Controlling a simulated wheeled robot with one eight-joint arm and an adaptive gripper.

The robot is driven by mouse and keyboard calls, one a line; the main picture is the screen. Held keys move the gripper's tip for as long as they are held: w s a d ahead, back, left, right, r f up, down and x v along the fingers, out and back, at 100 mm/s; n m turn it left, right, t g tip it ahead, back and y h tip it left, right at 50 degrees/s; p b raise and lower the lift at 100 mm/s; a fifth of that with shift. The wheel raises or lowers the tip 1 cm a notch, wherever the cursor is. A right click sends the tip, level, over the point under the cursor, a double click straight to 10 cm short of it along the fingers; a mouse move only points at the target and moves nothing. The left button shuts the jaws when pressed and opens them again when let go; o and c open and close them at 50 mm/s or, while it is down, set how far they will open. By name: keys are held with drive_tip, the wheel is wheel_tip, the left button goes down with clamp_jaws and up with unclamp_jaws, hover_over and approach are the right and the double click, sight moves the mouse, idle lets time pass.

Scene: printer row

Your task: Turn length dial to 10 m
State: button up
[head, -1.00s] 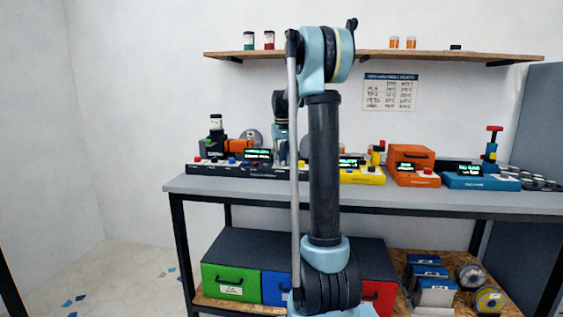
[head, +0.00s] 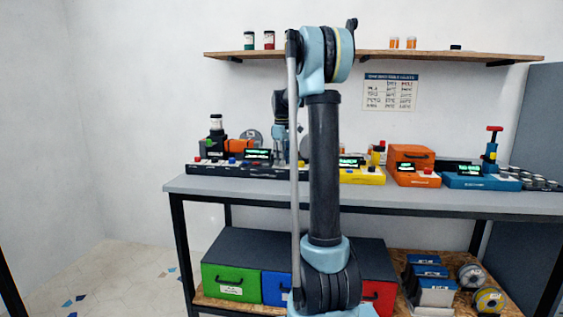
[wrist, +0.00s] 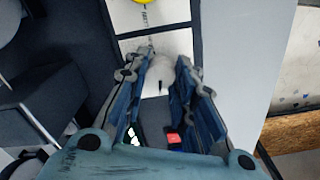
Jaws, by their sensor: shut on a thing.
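My gripper (wrist: 160,75) points down at the black-based machine (head: 215,168) at the left of the bench. In the wrist view its two blue-grey fingers close around a pale, rounded knob (wrist: 165,68), which looks like the length dial. A small dark mark shows on the knob, but its setting cannot be read. In the head view my gripper (head: 281,152) is partly hidden by my own arm, and the dial cannot be made out. A lit green display (head: 257,154) stands on the machine; its text is too small to read.
A red button (wrist: 173,139) shows close to the fingers in the wrist view. Right along the bench (head: 420,206) stand a yellow unit (head: 362,176), an orange unit (head: 411,157) and a blue unit (head: 480,182). A shelf (head: 400,55) runs above.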

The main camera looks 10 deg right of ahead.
drive_tip(key=shift+w, duration=0.1)
idle(0.4)
drive_tip(key=o, duration=1.1)
wheel_tip(320, 180, up, 12)
drive_tip(key=shift+f, duration=0.1)
